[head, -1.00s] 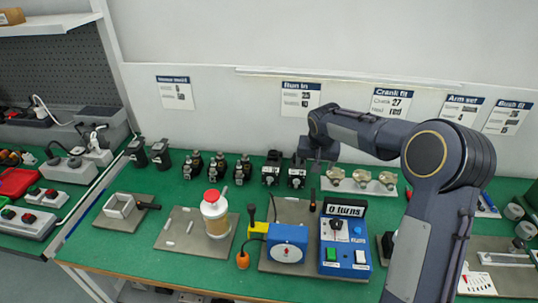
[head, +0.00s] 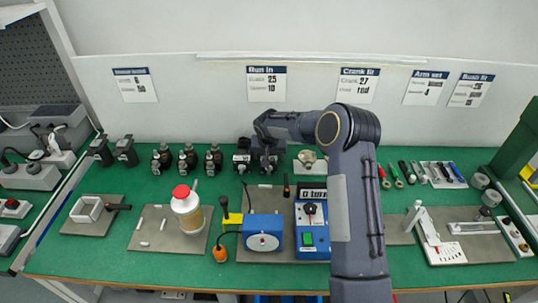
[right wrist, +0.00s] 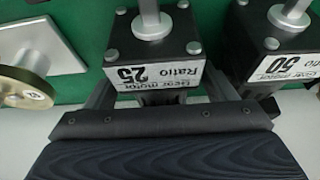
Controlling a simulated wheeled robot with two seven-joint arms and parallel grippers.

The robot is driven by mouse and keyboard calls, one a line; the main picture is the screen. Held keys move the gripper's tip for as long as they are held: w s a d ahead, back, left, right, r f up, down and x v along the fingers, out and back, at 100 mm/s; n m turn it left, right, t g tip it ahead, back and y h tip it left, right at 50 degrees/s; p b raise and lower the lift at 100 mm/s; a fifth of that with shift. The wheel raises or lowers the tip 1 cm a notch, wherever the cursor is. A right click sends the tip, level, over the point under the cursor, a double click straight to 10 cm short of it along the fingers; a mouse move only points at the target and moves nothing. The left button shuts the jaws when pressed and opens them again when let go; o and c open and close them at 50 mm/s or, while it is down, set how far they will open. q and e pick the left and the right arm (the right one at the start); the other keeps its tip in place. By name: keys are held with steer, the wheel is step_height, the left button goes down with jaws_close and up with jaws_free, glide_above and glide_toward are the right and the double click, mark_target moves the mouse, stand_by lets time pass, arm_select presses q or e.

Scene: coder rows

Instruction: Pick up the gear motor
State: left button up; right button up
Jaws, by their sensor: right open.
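Two dark gear motors stand upright side by side at the back of the green bench in the head view. The right one (head: 268,164) is labelled "Gear motor Ratio 25" in the right wrist view (right wrist: 150,50), with a grey shaft. The left one (head: 241,163) shows "50" in the wrist view (right wrist: 283,62). My right gripper (right wrist: 158,92) is open, with its fingers on either side of the ratio 25 motor's body. Whether they touch it is unclear. In the head view this gripper (head: 264,148) is over that motor, partly hiding it. My left gripper is not in view.
Several small dark motors (head: 187,158) stand to the left. In front are a blue-faced fixture (head: 263,232), a blue control box (head: 312,238) and a red-capped bottle (head: 187,210).

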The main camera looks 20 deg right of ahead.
steer(key=shift+c, duration=0.5)
steer(key=c, duration=1)
steer(key=shift+w+r, duration=0.1)
steer(key=shift+r, duration=0.1)
